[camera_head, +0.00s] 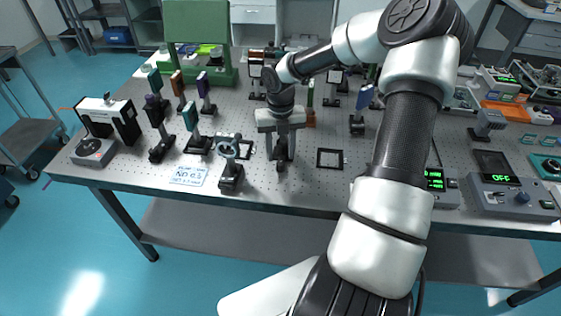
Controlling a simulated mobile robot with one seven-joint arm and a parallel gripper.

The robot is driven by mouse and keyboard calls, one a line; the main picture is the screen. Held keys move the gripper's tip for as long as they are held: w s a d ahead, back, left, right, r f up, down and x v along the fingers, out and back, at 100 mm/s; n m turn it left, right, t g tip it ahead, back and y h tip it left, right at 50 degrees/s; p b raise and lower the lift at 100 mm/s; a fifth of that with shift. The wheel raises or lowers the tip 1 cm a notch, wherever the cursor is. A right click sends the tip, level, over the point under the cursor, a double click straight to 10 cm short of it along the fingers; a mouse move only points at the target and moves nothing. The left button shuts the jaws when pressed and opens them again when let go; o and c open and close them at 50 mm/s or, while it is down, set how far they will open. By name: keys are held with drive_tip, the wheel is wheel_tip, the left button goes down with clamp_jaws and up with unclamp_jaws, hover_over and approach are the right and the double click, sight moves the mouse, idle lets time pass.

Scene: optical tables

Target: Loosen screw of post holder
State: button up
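My gripper (280,145) hangs pointing down over the near middle of the optical table (310,188). A dark post holder (281,158) on a small base stands directly below and between its fingers. The white hand covers the upper part of whatever stands there. The fingers look spread, with the dark post between them. I cannot tell whether they touch it. The screw of the post holder is too small to make out.
A ring mount on a post (230,165) stands close by on the left, near a note card (190,176). Several posts with coloured plates stand further left. An empty black square frame (330,158) lies on the right. A controller box (505,182) sits at the right edge.

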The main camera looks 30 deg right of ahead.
sight(280, 163)
drive_tip(key=shift+f, duration=2.1)
clamp_jaws()
drive_tip(key=shift+r+m, duration=0.2)
drive_tip(key=shift+m, duration=0.5)
drive_tip(key=m+p, duration=0.1)
drive_tip(key=m, duration=0.2)
drive_tip(key=shift+f, duration=0.15)
unclamp_jaws()
wheel_tip(280, 163, up, 17)
drive_tip(key=p, duration=0.1)
drive_tip(key=shift+r, duration=0.2)
